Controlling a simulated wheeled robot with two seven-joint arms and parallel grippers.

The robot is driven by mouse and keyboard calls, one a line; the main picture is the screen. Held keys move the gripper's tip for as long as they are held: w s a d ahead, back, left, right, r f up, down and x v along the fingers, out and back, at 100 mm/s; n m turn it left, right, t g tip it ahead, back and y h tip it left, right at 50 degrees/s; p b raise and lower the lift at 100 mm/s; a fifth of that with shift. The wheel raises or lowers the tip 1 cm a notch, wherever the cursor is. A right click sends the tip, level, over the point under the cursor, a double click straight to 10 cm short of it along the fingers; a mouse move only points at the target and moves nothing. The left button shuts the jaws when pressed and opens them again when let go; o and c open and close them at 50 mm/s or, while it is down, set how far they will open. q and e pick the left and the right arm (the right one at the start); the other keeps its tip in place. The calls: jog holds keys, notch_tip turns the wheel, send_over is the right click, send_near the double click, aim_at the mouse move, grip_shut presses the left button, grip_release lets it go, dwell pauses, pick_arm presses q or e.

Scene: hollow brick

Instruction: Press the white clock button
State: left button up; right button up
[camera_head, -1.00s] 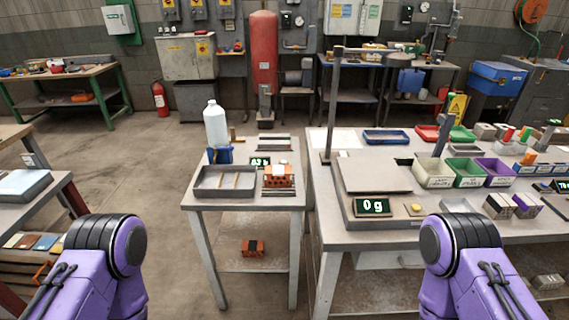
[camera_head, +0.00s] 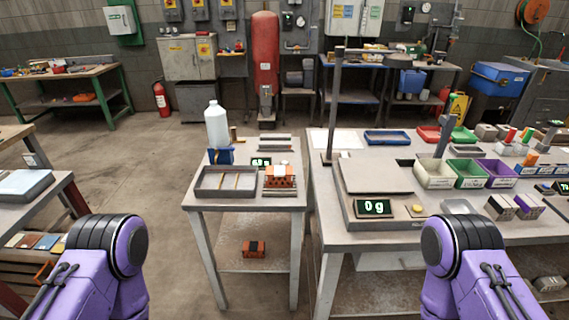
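A small dark clock-like display (camera_head: 260,161) with green digits stands toward the back of the small table in the middle. Its digits are too small to read surely. A small white spot (camera_head: 284,163) shows just right of it, behind the orange hollow brick (camera_head: 279,177); I cannot tell whether it is the white button. The brick stands in front and may hide part of the clock. My two purple arms come in at the lower left and lower right, far from the clock. Neither gripper shows.
The small table also holds a grey tray (camera_head: 199,191), a white bottle (camera_head: 216,126) and a blue item (camera_head: 221,156). The larger table at right carries a scale display (camera_head: 373,208) reading 0 g, a yellowish button (camera_head: 417,211) and coloured bins (camera_head: 433,176). A gap separates both arms.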

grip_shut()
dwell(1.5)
